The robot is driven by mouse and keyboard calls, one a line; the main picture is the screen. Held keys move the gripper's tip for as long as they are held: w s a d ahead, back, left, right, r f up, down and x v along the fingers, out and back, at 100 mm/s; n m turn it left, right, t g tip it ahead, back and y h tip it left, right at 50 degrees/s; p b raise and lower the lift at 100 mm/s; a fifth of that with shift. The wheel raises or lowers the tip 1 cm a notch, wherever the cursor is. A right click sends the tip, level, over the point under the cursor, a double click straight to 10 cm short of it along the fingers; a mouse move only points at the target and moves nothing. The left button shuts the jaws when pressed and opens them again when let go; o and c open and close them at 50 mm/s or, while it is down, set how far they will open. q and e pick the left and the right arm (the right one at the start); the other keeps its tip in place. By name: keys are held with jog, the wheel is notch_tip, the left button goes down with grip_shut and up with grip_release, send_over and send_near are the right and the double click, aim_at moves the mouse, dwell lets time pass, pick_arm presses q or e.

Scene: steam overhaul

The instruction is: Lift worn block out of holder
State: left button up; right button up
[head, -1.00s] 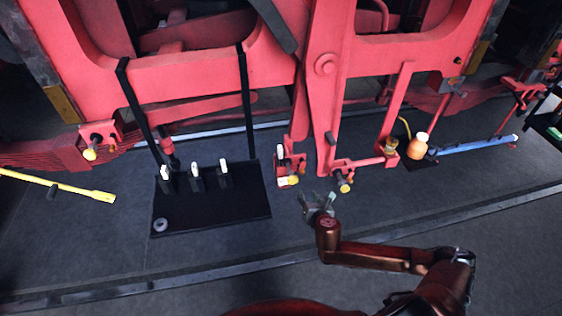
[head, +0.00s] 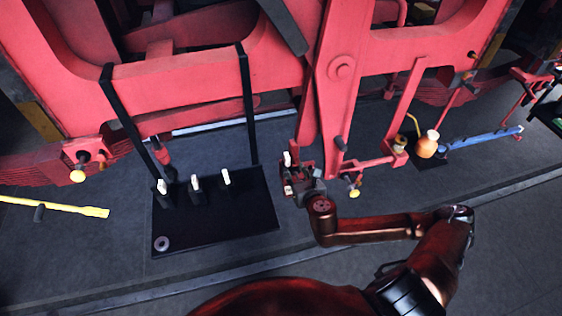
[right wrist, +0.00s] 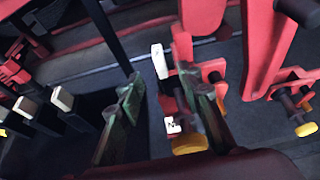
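The worn block appears to be the white-topped piece (head: 287,159) upright in a red holder (head: 289,186) below the red frame. In the right wrist view its white top (right wrist: 160,61) stands just beyond and between my fingertips, and a yellow knob (right wrist: 190,144) shows on the holder. My right gripper (head: 303,184) is beside the holder at its right, partly covering it. In the right wrist view the right gripper (right wrist: 168,92) is open, with two spaced greenish fingers; I see nothing gripped. Whether a finger touches the holder cannot be told. My left gripper is not in view.
A black tray (head: 235,232) with several white-topped blocks (head: 196,182) upright and a small ring (head: 161,243) lies to the left. A yellow bar (head: 55,206) lies farther left. An orange bottle (head: 427,145) and blue bar (head: 485,138) are at the right. Red frame parts hang close above.

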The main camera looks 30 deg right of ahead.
aim_at(288, 157)
jog(key=shift+w+f, duration=0.1)
jog(key=shift+w, duration=0.4)
jog(key=shift+w+d+f, duration=0.1)
jog(key=shift+w, duration=0.25)
jog(key=shift+w+d+f+p, duration=0.1)
jog(key=shift+w+d+p, duration=0.1)
jog(key=shift+w, duration=0.35)
jog(key=shift+w+d+f+p, duration=0.1)
jog(key=shift+w+d, duration=0.05)
jog(key=shift+w, duration=0.35)
jog(key=x, duration=0.2)
jog(key=shift+w, duration=0.45)
jog(key=shift+w+d+f, duration=0.15)
jog(key=shift+w+f, duration=0.1)
jog(key=shift+w, duration=0.25)
jog(key=c, duration=0.7)
grip_shut()
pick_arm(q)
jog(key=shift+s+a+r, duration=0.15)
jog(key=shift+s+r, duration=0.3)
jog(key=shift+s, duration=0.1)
